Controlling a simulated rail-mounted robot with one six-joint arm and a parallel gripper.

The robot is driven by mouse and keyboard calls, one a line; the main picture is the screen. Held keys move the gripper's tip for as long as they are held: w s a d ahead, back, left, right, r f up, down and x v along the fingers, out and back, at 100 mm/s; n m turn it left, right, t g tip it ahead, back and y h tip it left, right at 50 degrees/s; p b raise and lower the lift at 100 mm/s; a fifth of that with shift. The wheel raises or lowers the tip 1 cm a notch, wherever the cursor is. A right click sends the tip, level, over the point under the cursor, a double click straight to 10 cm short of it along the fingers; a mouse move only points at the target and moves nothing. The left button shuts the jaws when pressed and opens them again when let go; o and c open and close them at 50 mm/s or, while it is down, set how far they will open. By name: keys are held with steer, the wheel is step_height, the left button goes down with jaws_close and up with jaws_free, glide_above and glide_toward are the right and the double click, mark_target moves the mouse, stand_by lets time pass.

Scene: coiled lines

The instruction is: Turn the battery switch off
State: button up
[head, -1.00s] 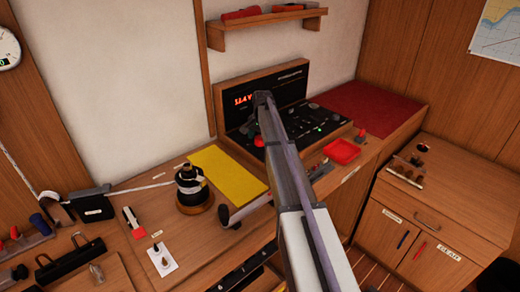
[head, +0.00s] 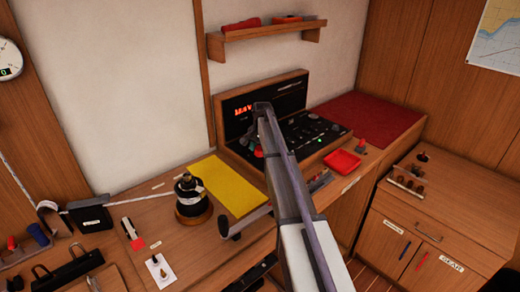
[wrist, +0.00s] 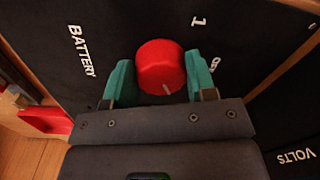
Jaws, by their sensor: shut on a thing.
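The battery switch is a round red knob (wrist: 161,66) on a black panel, beside the white word BATTERY (wrist: 82,50). A short white mark on the knob points toward the lower right in the wrist view. In the head view my arm covers much of the black instrument panel (head: 242,125) and the gripper itself is hard to make out.
A VOLTS label (wrist: 297,157) is at the panel's lower right in the wrist view. A shelf (head: 265,35) hangs above.

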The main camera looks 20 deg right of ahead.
steer(key=n, duration=0.5)
steer(key=shift+d+n, duration=0.1)
steer(key=shift+n, duration=0.3)
steer(key=n, duration=0.5)
steer(key=shift+d+n, duration=0.1)
steer(key=shift+n, duration=0.2)
stand_by(0.3)
steer(key=o, duration=0.9)
steer(key=shift+r, duration=0.1)
